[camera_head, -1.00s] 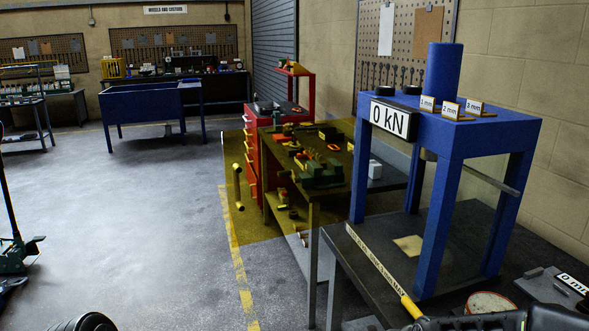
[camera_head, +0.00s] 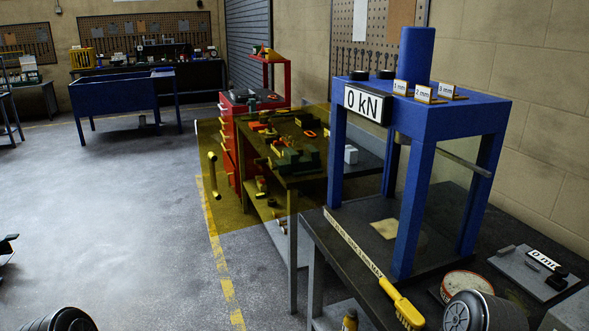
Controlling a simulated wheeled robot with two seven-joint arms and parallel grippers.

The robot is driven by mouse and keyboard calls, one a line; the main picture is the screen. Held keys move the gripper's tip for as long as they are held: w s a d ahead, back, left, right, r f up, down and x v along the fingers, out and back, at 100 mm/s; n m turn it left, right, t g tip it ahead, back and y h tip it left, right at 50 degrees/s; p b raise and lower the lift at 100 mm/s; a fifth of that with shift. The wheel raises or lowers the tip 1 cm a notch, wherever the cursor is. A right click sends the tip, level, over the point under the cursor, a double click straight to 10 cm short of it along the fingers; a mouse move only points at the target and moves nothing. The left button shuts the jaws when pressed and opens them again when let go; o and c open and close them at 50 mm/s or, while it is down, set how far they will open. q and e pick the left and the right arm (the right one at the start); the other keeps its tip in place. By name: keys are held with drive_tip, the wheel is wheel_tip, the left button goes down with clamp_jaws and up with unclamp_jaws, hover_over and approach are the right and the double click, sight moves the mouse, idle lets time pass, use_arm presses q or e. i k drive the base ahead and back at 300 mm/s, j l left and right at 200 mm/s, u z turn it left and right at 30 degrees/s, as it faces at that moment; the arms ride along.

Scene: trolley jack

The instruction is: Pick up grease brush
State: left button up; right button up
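A yellow-handled brush (camera_head: 401,303) with pale bristles lies at the front edge of the dark bench, in the lower right of the head view. I take it for the grease brush. A round open tin (camera_head: 467,284) stands to its right, partly covered by a dark ribbed cylindrical part of my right arm. A similar part of my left arm shows at the bottom left.
A blue press (camera_head: 415,150) with a "0 kN" sign stands on the dark bench (camera_head: 345,262). A grey plate (camera_head: 530,272) with small parts lies at the right.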

sight(414, 321)
drive_tip(key=z, duration=2.5)
drive_tip(key=k+j, duration=0.55)
